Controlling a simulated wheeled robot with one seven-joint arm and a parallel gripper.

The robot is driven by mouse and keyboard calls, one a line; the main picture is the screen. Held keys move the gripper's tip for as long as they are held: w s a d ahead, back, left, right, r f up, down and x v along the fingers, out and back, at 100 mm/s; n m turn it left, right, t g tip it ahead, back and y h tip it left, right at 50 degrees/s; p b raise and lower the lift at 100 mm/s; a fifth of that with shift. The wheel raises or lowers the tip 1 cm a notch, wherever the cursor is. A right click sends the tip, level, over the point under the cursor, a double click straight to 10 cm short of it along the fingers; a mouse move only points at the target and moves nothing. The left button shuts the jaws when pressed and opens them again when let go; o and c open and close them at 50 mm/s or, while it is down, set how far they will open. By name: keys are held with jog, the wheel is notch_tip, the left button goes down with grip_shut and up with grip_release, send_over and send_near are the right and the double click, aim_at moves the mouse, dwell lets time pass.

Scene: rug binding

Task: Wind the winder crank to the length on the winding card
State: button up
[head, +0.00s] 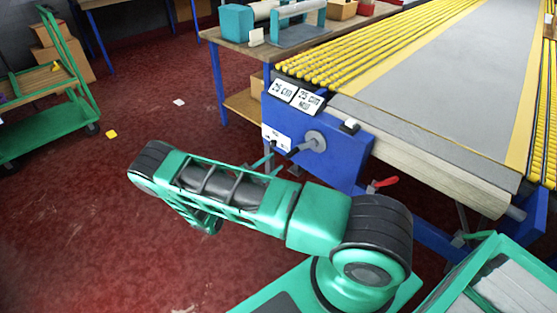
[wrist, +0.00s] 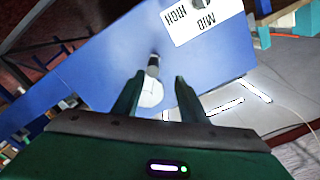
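The winder is a blue panel (head: 340,158) on the front corner of the long table. Its crank has a grey round hub (head: 313,141) with a dark handle (head: 295,151) towards the lower left. In the wrist view the pale hub (wrist: 150,94) and dark handle (wrist: 153,64) show between the fingers of my gripper (wrist: 160,76). The fingers are apart, and I cannot tell whether they touch the crank. In the head view my arm hides most of the gripper. Two white cards stand above the winder: the left one (head: 282,90) appears to read "25 cm", the right one (head: 308,102) "25 cm NOW".
A white label (head: 276,136) with a small dark knob sits left of the crank. A black-and-white switch (head: 350,126) and a red lever (head: 385,182) are to the right. A green trolley (head: 50,122) stands far left. The red floor between is mostly clear.

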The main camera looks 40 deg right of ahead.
jog(key=shift+s+a, duration=0.15)
jog(key=shift+a, duration=0.5)
